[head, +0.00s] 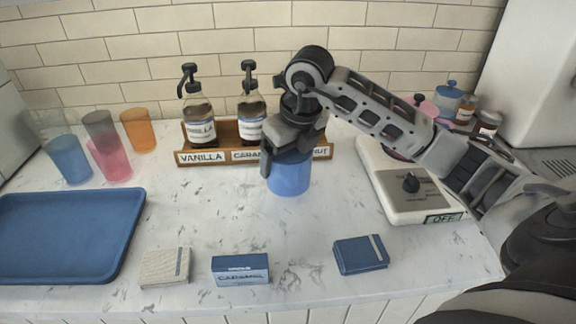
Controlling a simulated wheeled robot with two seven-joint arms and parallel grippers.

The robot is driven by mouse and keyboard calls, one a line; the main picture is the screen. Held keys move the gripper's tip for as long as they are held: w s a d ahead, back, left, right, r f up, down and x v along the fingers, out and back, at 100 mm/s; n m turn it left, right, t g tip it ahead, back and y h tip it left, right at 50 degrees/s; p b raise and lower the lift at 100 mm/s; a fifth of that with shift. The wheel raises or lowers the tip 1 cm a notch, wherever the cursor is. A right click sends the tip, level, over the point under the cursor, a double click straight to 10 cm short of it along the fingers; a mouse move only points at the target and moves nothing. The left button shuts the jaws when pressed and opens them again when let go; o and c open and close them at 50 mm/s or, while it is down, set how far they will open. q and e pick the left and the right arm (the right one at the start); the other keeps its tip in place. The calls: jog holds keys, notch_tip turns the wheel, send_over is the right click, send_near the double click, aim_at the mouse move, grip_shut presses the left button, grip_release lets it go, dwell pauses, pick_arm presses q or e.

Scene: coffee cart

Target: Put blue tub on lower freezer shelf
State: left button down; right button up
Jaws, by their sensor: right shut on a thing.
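The blue tub (289,178) is near the middle of the counter in the head view, in front of the syrup rack. My right gripper (288,152) comes down on it from above and is shut on it, hiding its top. I cannot tell whether the tub's base touches the counter. My left gripper is not in view. No freezer or freezer shelf can be made out in this view.
The wooden syrup rack (201,156) with pump bottles stands just behind the tub. A hot plate marked OFF (423,205) is at the right. A blue tray (70,235) and several coloured cups are at the left. Small boxes (240,269) lie along the front.

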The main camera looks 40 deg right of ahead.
jog(key=shift+f, duration=1.65)
jog(key=o, duration=1.1)
